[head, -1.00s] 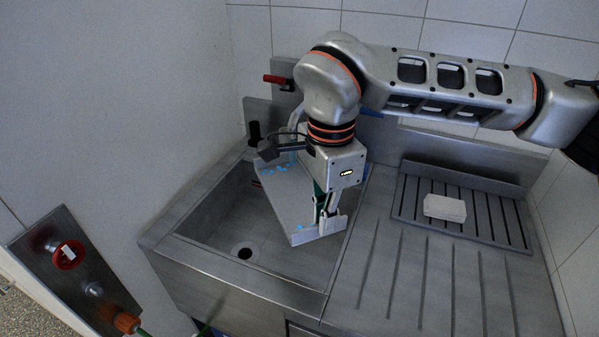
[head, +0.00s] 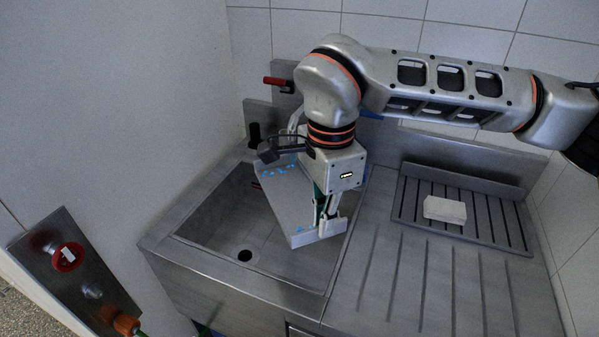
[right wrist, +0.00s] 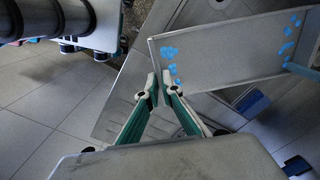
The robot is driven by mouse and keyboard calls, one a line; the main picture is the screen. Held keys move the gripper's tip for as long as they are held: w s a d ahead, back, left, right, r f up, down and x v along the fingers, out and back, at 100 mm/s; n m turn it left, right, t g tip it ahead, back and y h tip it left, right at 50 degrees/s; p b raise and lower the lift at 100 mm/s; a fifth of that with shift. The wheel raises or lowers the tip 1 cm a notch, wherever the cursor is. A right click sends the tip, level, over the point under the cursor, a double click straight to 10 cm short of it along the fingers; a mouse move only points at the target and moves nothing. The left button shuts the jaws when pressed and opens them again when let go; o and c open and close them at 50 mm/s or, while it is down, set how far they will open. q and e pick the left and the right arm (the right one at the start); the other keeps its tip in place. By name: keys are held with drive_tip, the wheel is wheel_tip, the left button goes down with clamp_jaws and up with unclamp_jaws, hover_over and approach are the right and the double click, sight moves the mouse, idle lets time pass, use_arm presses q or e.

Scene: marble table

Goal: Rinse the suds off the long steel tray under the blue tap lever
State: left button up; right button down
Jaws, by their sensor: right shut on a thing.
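The long steel tray (head: 287,208) is held tilted over the sink basin, with blue suds patches (head: 283,171) at its far end. In the right wrist view, the tray (right wrist: 225,60) shows blue suds patches (right wrist: 170,54) near one corner and more at the far right. My right gripper (head: 328,222) is shut on the tray's near right edge; its fingertips also show in the wrist view (right wrist: 158,90). My left gripper is out of view.
A red lever (head: 276,81) is on the back wall. The sink basin (head: 215,225) has a drain (head: 245,255). A white block (head: 445,209) lies on the ribbed rack (head: 478,200) at right. The drainboard (head: 400,290) is clear. A panel with a red knob (head: 67,257) is at lower left.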

drive_tip(key=s+r, duration=0.4)
drive_tip(key=s, duration=0.1)
drive_tip(key=shift+a, duration=0.15)
idle(0.6)
